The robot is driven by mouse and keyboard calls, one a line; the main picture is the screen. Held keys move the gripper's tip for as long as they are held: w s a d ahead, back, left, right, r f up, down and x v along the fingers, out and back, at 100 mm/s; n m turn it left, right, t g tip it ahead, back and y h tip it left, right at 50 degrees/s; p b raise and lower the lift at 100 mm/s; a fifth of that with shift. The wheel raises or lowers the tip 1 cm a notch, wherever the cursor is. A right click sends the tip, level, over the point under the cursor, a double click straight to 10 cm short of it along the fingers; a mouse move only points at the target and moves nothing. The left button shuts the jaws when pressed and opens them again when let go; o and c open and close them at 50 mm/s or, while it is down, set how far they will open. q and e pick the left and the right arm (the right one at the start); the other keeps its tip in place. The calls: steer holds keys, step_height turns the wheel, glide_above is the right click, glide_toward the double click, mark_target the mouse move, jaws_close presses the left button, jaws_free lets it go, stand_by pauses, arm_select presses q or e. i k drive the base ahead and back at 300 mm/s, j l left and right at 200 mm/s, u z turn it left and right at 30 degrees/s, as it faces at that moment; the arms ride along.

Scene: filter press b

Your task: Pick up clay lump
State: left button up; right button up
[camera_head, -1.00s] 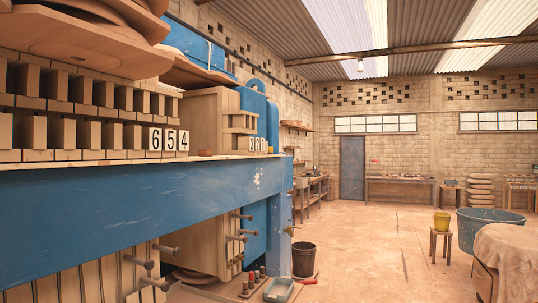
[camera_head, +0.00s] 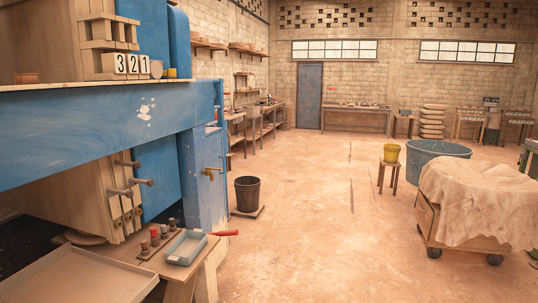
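I cannot make out a clay lump for certain. A pale cloth (camera_head: 485,200) covers a bulky heap on a wheeled wooden cart (camera_head: 462,240) at the right, and what lies under it is hidden. A small reddish-brown piece (camera_head: 25,78) sits on the ledge of the blue press (camera_head: 95,150) at the left, too small to identify. Neither of my grippers shows in the head view.
A low bench at the lower left holds a grey-blue tray (camera_head: 186,247), a wooden tray (camera_head: 75,278) and several small cylinders. A dark bucket (camera_head: 248,194), a stool with a yellow pot (camera_head: 389,153) and a blue tub (camera_head: 437,152) stand beyond. The middle floor is clear.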

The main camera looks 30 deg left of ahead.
mark_target(22, 79)
steer(key=i+u, duration=0.2)
steer(key=i, duration=0.4)
steer(key=i+l+u, duration=0.15)
steer(key=i, duration=0.4)
steer(key=i+u, duration=0.25)
steer(key=u, duration=0.25)
steer(key=i+l+u, duration=0.15)
steer(key=u, duration=0.35)
steer(key=i+l+u, duration=0.25)
steer(key=u, duration=0.25)
steer(key=i, duration=0.05)
